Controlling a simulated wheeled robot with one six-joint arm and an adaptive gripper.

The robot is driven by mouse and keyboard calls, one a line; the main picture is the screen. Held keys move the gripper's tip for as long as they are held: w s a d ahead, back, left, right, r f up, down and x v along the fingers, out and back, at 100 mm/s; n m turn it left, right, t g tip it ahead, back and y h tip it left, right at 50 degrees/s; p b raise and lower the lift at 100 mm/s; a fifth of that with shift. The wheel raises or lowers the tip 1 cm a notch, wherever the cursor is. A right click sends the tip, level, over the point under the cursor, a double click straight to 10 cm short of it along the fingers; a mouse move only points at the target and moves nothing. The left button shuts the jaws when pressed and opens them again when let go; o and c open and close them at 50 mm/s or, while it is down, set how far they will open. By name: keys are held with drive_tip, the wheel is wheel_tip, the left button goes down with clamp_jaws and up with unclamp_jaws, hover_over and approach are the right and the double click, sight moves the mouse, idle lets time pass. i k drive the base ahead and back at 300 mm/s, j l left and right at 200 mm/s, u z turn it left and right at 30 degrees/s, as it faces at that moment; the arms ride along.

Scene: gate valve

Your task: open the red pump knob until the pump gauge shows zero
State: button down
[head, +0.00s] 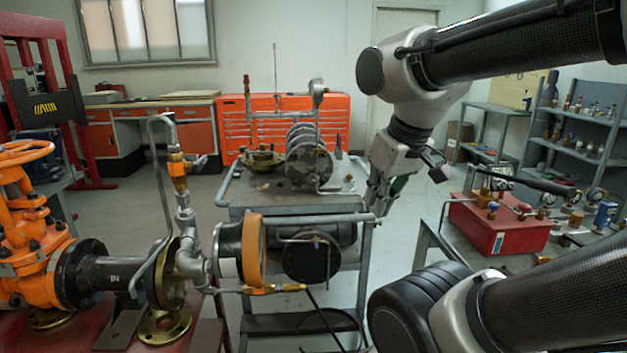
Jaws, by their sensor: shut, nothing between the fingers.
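A red pump box (488,236) sits on the grey bench at the right. Small fittings stand on its top, among them a small red part (524,208) that looks like the knob and a blue one (493,206). A small round gauge (548,199) shows at the box's right end; its face is too small to read. My gripper (378,207) hangs below my arm left of the red box, clear of it. It is shut and empty, pointing down. It is apart from the red knob.
A grey cart (290,198) with pump parts stands at the centre, behind or beside my gripper. An orange valve with a handwheel (20,152) and pipework fill the left. Gauges and fittings crowd the right bench. My arm crosses the right side. Shelves (585,145) stand behind.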

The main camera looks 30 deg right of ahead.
sight(525, 206)
drive_tip(key=z, duration=1.95)
